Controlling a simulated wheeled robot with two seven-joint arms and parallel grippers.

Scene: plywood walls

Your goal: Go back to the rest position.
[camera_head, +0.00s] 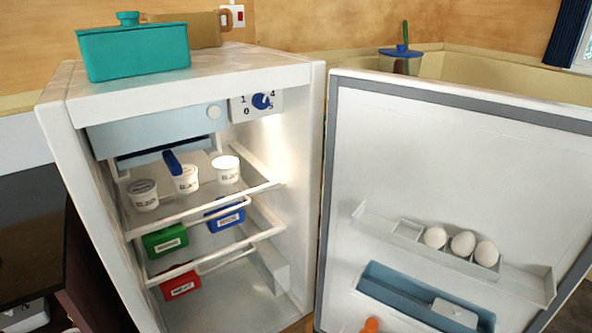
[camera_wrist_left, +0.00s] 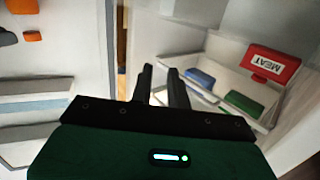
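My left gripper (camera_wrist_left: 160,80) shows only in the left wrist view. Its two dark fingers are apart with a narrow empty gap between them, in front of the open fridge. The head view shows neither gripper, so my right gripper is out of sight. The fridge (camera_head: 310,130) stands open. Its door (camera_head: 450,150) is swung out to the right. The wrist view is turned over, with the red box marked MEAT (camera_wrist_left: 272,64) upside down at its upper right, clear of the fingers.
Three white cups (camera_head: 227,169) stand on the upper shelf. Green (camera_head: 165,241), blue (camera_head: 226,217) and red (camera_head: 180,285) boxes sit lower. The door holds three eggs (camera_head: 462,243) and a blue tray (camera_head: 400,292). A teal pot (camera_head: 134,52) stands on top.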

